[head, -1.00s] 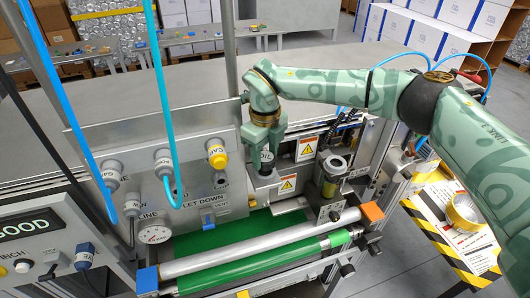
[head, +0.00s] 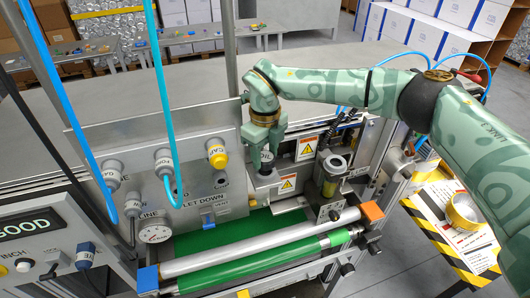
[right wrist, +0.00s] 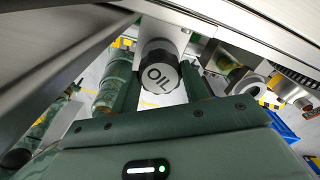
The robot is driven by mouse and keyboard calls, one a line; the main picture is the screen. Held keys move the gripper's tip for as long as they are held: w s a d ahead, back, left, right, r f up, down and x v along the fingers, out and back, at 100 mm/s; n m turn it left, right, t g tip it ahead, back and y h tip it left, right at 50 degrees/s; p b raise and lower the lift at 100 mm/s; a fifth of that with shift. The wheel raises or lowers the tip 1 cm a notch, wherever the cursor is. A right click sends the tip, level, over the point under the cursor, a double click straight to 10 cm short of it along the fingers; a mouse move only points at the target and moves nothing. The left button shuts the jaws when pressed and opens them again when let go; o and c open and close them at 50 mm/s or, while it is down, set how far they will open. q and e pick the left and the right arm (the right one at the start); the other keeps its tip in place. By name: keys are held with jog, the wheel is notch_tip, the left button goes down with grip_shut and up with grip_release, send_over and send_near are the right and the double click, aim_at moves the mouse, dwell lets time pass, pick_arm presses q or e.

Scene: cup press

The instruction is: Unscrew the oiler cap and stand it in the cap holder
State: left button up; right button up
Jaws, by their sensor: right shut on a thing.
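The oiler cap (right wrist: 161,78) is a dark, ribbed round cap with a pale top marked OIL. In the right wrist view it sits between the two green fingers of my right gripper (right wrist: 158,88), which is shut on it. The seat under the cap is hidden. I cannot pick out the cap holder with certainty. My left gripper is not in view.
An open metal cup (head: 334,164) stands just right of the gripper, close to it. Warning-marked blocks (head: 288,184) are beside and below. A steel roller (head: 255,245) and green belt (head: 240,228) lie in front. Blue hoses (head: 163,100) hang at the left.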

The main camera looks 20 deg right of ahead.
aim_at(265, 156)
jog(key=shift+f+b, duration=0.7)
jog(key=shift+f, duration=0.5)
jog(key=o, duration=1.2)
jog(key=shift+r, duration=0.1)
notch_tip(265, 156, up, 16)
jog(key=shift+r+b, duration=0.1)
jog(key=shift+b, duration=1.1)
